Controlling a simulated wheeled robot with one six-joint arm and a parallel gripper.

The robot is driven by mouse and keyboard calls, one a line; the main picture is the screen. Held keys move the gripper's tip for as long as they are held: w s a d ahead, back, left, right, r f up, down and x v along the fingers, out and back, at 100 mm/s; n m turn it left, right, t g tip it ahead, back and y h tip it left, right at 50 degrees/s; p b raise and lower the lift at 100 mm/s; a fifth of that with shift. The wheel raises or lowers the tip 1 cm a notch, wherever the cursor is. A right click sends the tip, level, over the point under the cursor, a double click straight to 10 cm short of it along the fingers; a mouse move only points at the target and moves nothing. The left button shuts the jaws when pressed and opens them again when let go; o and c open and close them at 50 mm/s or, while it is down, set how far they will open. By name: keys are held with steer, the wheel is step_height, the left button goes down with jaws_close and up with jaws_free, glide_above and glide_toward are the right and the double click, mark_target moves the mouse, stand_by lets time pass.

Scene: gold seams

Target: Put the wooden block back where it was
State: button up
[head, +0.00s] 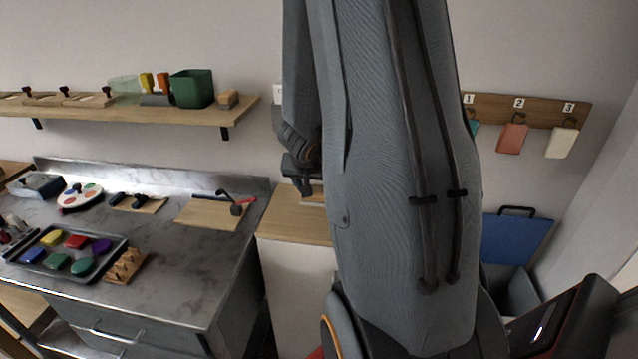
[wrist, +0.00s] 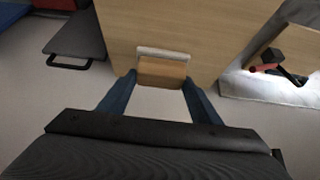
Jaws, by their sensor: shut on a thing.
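A tan wooden block (wrist: 162,72) sits between my gripper's (wrist: 160,80) two blue fingers in the wrist view, which are shut on it. A whitish strip (wrist: 163,53) runs along its far edge; I cannot tell whether it is part of the block. The block is over or on the light wood cabinet top (wrist: 205,25); contact is unclear. In the head view my gripper (head: 306,190) is partly hidden by my arm, above the cabinet top (head: 285,222). Another small wooden block (head: 228,98) is at the right end of the wall shelf (head: 120,117).
The shelf also holds a green bin (head: 191,88). The grey counter (head: 170,280) at left bears a paint tray (head: 65,277) and a board (head: 205,213) with a dark-headed tool. Tags hang from a numbered rack (head: 490,112) at right, above a blue panel (head: 515,240).

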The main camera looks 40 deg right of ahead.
mark_target(318, 185)
steer(key=w+d, duration=0.1)
steer(key=d, duration=0.1)
steer(key=w+d+p, duration=0.1)
steer(key=w+d, duration=0.1)
steer(key=shift+w+d+p, duration=0.15)
steer(key=shift+w+p, duration=0.1)
steer(key=shift+p, duration=0.05)
steer(key=shift+w+d+f+b, duration=0.15)
steer(key=shift+f+b, duration=0.9)
steer(key=shift+f, duration=0.7)
steer(key=shift+f, duration=0.15)
steer(key=o, duration=1)
steer(key=shift+o, duration=0.2)
